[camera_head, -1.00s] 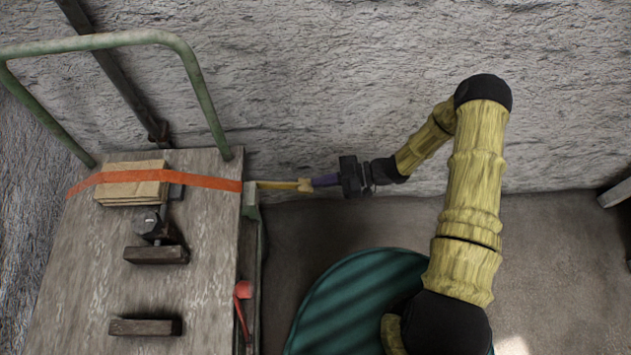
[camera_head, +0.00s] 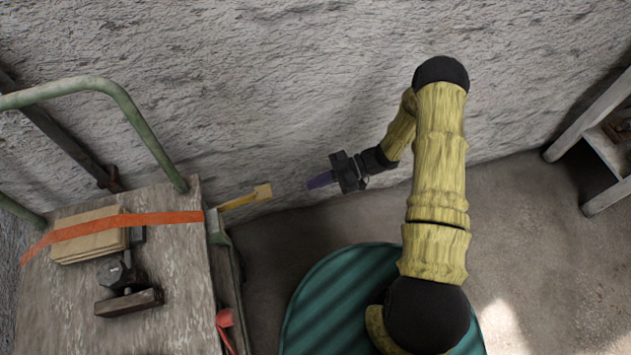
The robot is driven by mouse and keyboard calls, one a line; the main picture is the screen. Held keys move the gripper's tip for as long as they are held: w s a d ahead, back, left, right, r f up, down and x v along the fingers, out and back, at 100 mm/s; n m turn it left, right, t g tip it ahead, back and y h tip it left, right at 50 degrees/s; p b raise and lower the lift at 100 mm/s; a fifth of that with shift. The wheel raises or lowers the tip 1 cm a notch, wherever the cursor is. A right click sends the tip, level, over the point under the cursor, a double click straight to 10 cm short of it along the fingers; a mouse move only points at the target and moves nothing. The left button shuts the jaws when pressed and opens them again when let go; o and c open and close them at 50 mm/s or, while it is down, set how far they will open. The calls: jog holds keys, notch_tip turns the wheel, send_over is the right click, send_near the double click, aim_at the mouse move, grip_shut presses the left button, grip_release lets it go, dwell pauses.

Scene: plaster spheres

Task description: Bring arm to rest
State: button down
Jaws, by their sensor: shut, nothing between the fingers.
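My arm, yellow with black joints, is bent, rising from the lower middle and folding back down to the gripper. A yellow lever-like piece (camera_head: 245,197) sticks out from the right edge of the cart, to the left of the fingertips. A clear gap lies between it and my gripper.
A worn wooden cart (camera_head: 180,265) with a green rail handle (camera_head: 135,118) stands at left. An orange strap (camera_head: 115,226) crosses flat cardboard (camera_head: 85,246) on it. A red piece (camera_head: 225,320) hangs at its side. A shelf (camera_head: 600,130) stands at right.

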jog(key=shift+w, duration=0.1)
dwell(0.4)
jog(key=w+r+m+t+h, duration=0.25)
jog(key=w+r+t, duration=0.2)
jog(key=w, duration=0.25)
jog(key=w+d+r+m+t+h, duration=0.55)
jog(key=d+r+m+h, duration=0.25)
jog(key=d+r, duration=0.2)
jog(key=s+d+r+m+g+h, duration=0.25)
jog(key=s+r+m, duration=0.3)
jog(key=s, duration=0.55)
jog(key=s+d+r+m+g+h, duration=0.1)
jog(key=s+d+r+m+h, duration=0.15)
jog(key=s+r+m, duration=0.6)
notch_tip(320, 180, up, 21)
jog(key=s+n+p, duration=0.1)
jog(key=n+p, duration=0.2)
jog(key=p, duration=2.2)
jog(key=shift+s+r+y+p, duration=0.2)
jog(key=shift+s+y+p, duration=0.15)
jog(key=shift+y, duration=0.1)
jog(key=shift+w, duration=0.1)
